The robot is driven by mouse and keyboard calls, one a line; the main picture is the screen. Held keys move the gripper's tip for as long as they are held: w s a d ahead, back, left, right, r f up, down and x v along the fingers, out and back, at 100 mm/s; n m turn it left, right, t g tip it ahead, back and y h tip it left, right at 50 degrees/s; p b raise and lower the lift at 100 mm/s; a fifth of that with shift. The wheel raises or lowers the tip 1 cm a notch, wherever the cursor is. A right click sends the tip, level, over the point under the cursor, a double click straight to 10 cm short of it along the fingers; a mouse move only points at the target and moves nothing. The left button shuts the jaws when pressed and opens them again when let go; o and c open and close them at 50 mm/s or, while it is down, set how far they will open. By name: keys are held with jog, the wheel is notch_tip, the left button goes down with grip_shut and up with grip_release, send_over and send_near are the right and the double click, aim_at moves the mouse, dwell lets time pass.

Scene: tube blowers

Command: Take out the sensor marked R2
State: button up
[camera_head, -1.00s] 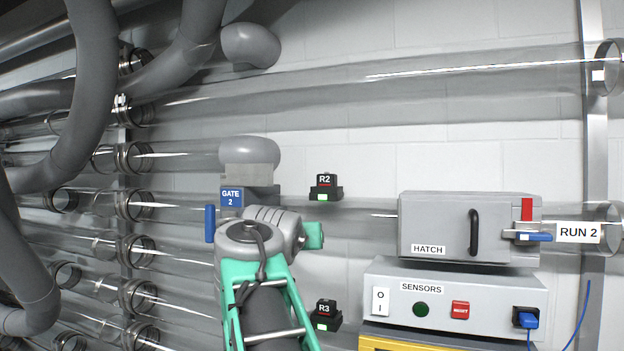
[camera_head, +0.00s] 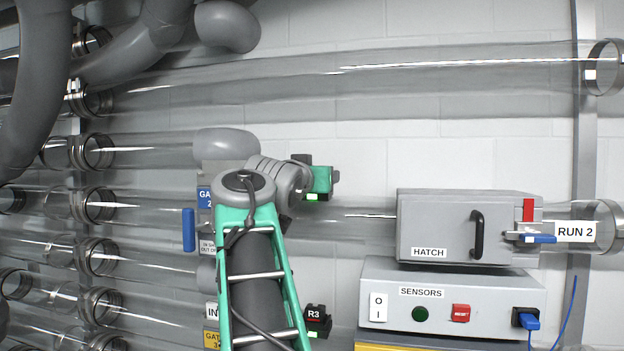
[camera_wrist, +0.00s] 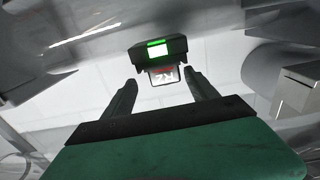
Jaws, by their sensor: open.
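The sensor marked R2 (camera_head: 301,159) is a small black block with a lit green lamp, on the clear tube of run 2. In the head view my gripper (camera_head: 322,180) covers most of it, label included; a dark corner and the green light show. In the wrist view the sensor (camera_wrist: 176,46) is upside down, with its label between the tips of my two black fingers (camera_wrist: 160,80). The fingers are open, one on each side, with light gaps to the label part. I cannot tell how deep they reach around it.
The R3 sensor (camera_head: 318,322) sits below, right of my arm. A grey hatch box (camera_head: 430,225) and a sensors panel (camera_head: 385,277) with switch and buttons stand to the right. The blue gate 2 handle (camera_head: 189,230) is left. Clear tubes run across the wall.

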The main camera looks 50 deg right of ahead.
jog(key=p+x, duration=0.2)
jog(key=x, duration=0.1)
jog(key=w+p+x, duration=0.1)
jog(key=x, duration=0.1)
jog(key=shift+a+r, duration=0.1)
jog(key=shift+r, duration=0.25)
jog(key=shift+f, duration=0.1)
grip_shut()
